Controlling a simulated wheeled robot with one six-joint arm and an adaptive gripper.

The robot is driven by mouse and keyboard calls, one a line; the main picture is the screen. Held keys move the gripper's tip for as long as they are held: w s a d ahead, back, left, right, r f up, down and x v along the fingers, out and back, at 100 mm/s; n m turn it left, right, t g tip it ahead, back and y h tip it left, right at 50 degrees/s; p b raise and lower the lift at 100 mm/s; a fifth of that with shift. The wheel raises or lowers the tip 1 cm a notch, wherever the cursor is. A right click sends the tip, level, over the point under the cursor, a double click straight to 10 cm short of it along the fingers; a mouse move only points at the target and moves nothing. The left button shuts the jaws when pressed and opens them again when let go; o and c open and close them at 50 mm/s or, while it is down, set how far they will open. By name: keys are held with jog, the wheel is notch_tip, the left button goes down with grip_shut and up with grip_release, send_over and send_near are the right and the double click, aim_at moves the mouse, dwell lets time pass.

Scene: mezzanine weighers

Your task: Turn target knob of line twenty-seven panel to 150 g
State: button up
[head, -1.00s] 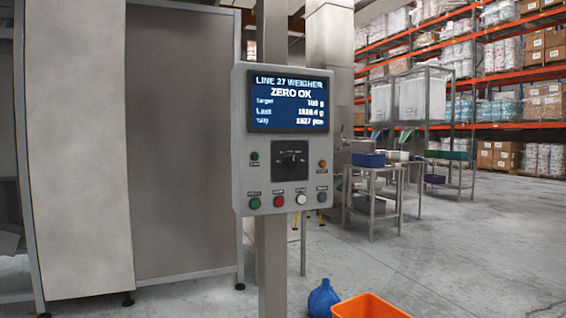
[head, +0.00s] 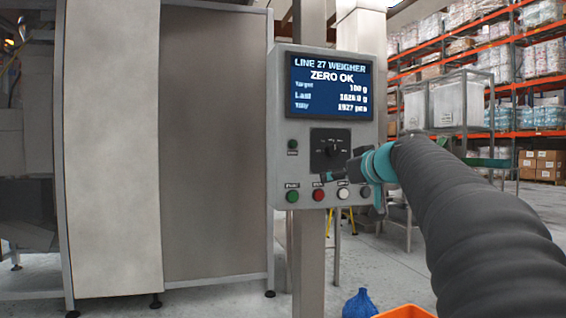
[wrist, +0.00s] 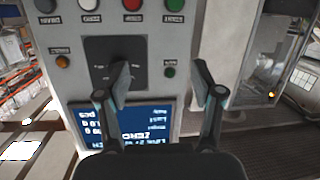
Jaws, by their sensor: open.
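The line 27 weigher panel (head: 277,150) is a light grey box on a post in the head view. Its blue screen (head: 330,85) reads ZERO OK and Target 100 g. Below it, the black target knob (head: 331,148) sits on a dark square plate. My gripper (head: 337,179) is open and empty in front of the panel, just below the knob in the head view. In the wrist view the panel appears upside down. There my gripper (wrist: 163,85) has its left finger over part of the knob plate (wrist: 98,50); the knob is mostly hidden behind that finger.
Green (head: 292,196), red (head: 318,194), white (head: 343,193) and grey buttons line the panel's lower edge, close to my gripper. A blue jug (head: 360,304) and an orange bin (head: 405,312) stand low in front. A tall grey cabinet (head: 215,150) stands left.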

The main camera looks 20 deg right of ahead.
aim_at(335, 151)
jog(key=w+d+r+t+b, duration=0.1)
jog(key=w+d+r+t, duration=0.2)
jog(key=d+r, duration=0.35)
jog(key=shift+n+h, duration=0.3)
jog(key=shift+n, duration=0.1)
jog(key=w+p, duration=0.1)
jog(key=w, duration=0.3)
jog(key=w+p, duration=0.2)
jog(key=w, duration=0.3)
jog(key=w+f+p, duration=0.1)
jog(key=w+p, duration=0.1)
jog(key=w, duration=0.2)
jog(key=shift+w+d, duration=0.2)
jog(key=shift+d, duration=0.05)
jog(key=c, duration=1.1)
